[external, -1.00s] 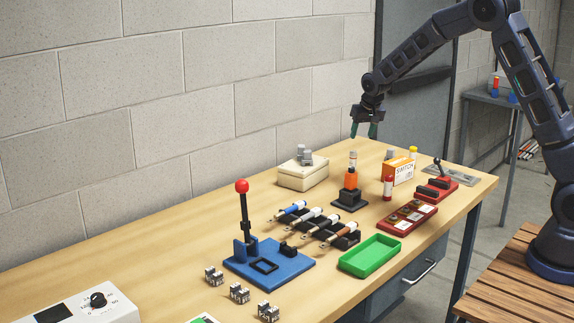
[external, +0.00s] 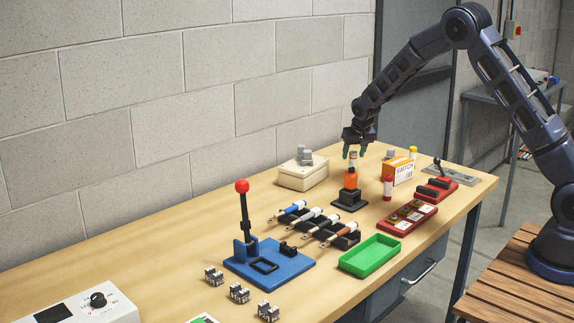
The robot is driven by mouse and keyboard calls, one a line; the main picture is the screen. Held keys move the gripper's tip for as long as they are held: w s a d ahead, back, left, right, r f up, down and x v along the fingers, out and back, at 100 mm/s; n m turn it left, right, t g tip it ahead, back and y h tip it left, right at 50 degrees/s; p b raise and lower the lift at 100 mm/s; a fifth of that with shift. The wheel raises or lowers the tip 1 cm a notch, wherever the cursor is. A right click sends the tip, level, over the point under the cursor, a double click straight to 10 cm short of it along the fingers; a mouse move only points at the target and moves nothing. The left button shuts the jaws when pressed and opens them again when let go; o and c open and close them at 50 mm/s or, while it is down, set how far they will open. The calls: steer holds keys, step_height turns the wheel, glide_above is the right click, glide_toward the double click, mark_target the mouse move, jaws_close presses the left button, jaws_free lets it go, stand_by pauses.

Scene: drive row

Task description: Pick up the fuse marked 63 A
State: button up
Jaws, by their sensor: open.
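Several small cylinders that look like fuses stand on the bench; no marking is readable, so I cannot tell which one is marked 63 A. A white cylinder (external: 352,159) stands upright on an orange and black stand (external: 350,178). A red and white cylinder (external: 388,188) stands right of it, and a yellow-topped one (external: 413,153) stands behind the orange box. My gripper (external: 354,153) points down, open, with its green fingertips at the top of the white cylinder on the stand. Whether they touch it I cannot tell.
The orange SWITCH box (external: 398,173) stands close right of the stand. A cream box (external: 302,175) with grey pieces is to the left. A row of cable-like tools (external: 317,221), a blue lever press (external: 270,265) and a green tray (external: 370,256) are nearer.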

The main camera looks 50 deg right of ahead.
mark_target(352, 160)
steer(key=x, duration=0.4)
steer(key=shift+s+f, duration=0.1)
steer(key=shift+f, duration=0.1)
steer(key=c, duration=1.1)
steer(key=shift+r, duration=0.1)
